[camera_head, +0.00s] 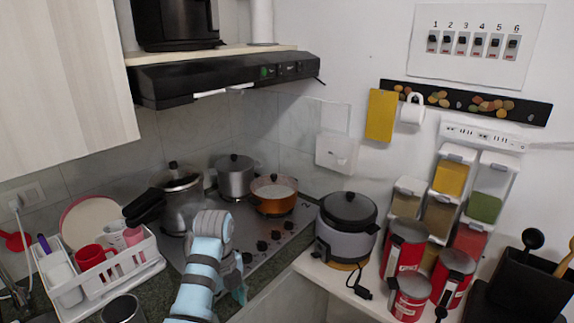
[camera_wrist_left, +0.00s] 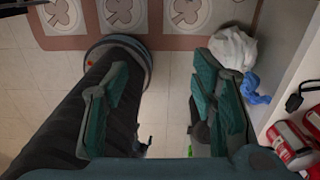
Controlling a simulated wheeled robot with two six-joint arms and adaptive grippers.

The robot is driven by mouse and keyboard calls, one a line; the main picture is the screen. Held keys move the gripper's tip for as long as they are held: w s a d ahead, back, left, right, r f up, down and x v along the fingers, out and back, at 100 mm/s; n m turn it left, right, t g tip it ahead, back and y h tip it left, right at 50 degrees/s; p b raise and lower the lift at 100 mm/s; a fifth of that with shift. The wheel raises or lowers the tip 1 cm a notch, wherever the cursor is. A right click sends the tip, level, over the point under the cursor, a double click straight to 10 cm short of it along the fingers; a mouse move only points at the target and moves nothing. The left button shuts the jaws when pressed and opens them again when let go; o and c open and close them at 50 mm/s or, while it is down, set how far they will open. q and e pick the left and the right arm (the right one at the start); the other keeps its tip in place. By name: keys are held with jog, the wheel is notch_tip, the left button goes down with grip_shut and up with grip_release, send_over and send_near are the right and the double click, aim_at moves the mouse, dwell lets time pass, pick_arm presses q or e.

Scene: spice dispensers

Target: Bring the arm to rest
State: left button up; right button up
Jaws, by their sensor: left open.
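My right gripper is in neither view. The spice dispensers (camera_head: 485,180) hang on the wall at the right, apart from my arm.
A stove (camera_head: 262,247) with several pots, a white dish rack (camera_head: 95,284), a rice cooker (camera_head: 345,240) and red cans (camera_head: 403,257) surround the arm's area. The left wrist view shows tiled floor (camera_wrist_left: 170,100), a patterned rug (camera_wrist_left: 185,42) and a white bag (camera_wrist_left: 233,47).

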pick_arm(q)
jog(key=s+a+f+n+b, duration=0.15)
jog(key=s+f+n, duration=0.3)
jog(key=f, duration=0.65)
jog(key=s+a+f+n, duration=0.2)
jog(key=s+f+n, duration=0.25)
jog(key=f, duration=0.65)
jog(key=s+a+f+n+b, duration=0.1)
jog(key=s+a+f+n, duration=0.15)
jog(key=s+f, duration=0.55)
jog(key=s+a+f+n+b, duration=0.25)
jog(key=s+f+n, duration=0.45)
jog(key=s+f, duration=0.6)
jog(key=s+a+f+n, duration=0.2)
jog(key=s+f+n, duration=0.1)
jog(key=s, duration=0.6)
jog(key=s+a+f+n+t, duration=0.1)
jog(key=s+a+f+n, duration=0.1)
jog(key=s, duration=0.7)
jog(key=shift+a+f+n+y, duration=0.4)
jog(key=shift+f+n, duration=0.2)
jog(key=shift+n, duration=0.45)
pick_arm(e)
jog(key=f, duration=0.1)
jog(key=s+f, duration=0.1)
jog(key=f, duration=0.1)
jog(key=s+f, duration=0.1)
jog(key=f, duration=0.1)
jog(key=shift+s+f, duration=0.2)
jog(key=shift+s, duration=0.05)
